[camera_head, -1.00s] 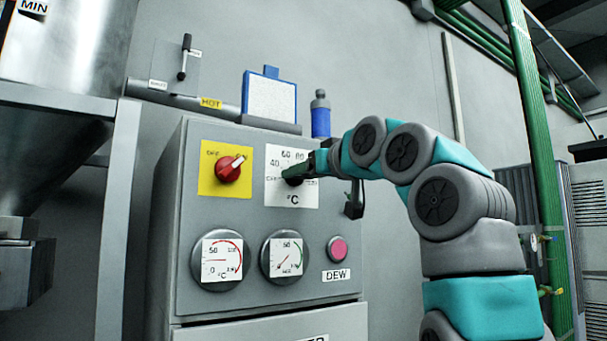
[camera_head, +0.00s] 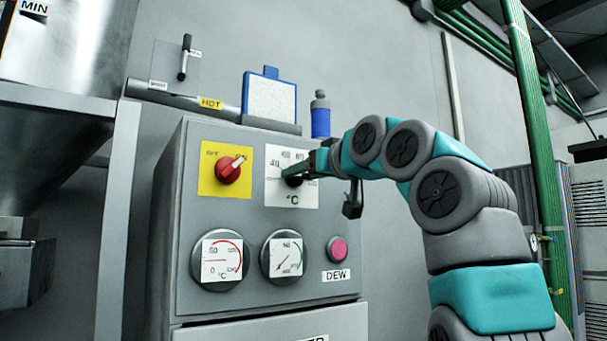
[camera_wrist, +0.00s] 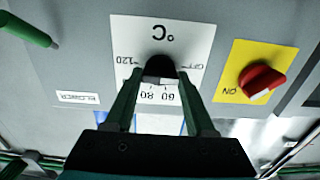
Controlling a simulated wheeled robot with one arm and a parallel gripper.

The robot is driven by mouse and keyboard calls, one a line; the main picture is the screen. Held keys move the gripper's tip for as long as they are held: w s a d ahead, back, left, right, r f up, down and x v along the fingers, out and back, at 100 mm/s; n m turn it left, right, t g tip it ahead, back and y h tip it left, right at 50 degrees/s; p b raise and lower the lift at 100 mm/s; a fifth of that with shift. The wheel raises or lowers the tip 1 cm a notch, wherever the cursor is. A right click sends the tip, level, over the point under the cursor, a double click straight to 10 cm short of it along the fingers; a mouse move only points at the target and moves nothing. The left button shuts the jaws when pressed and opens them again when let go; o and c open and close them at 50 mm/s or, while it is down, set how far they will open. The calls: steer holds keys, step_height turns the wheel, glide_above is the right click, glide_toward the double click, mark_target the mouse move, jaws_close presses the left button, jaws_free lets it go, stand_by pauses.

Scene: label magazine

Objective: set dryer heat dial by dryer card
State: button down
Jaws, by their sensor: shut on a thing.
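The heat dial is a black knob (camera_wrist: 160,68) on a white scale plate (camera_head: 291,198) marked °C, with 40, 60 and 80 readable in the head view. The wrist view shows the plate upside down, with 60, 80, 120 and OFF legible. My gripper (camera_wrist: 160,80) is shut on the knob, one green finger on each side. It also shows at the dial in the head view (camera_head: 292,174).
A red switch (camera_head: 228,169) on a yellow plate sits left of the dial. Two round gauges (camera_head: 222,259) and a pink DEW button (camera_head: 338,249) lie below. A blue bottle (camera_head: 320,120) stands behind my wrist. A HOT-labelled pipe (camera_head: 210,103) runs behind the dryer.

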steer(key=shift+f+m, duration=0.15)
steer(key=shift+m, duration=0.75)
stand_by(1.6)
steer(key=shift+m+p, duration=0.35)
steer(key=shift+m, duration=0.05)
steer(key=shift+d+m+p, duration=0.1)
steer(key=shift+m+p, duration=5.4)
steer(key=shift+p, duration=0.4)
steer(key=shift+c, duration=1.2)
jaws_free()
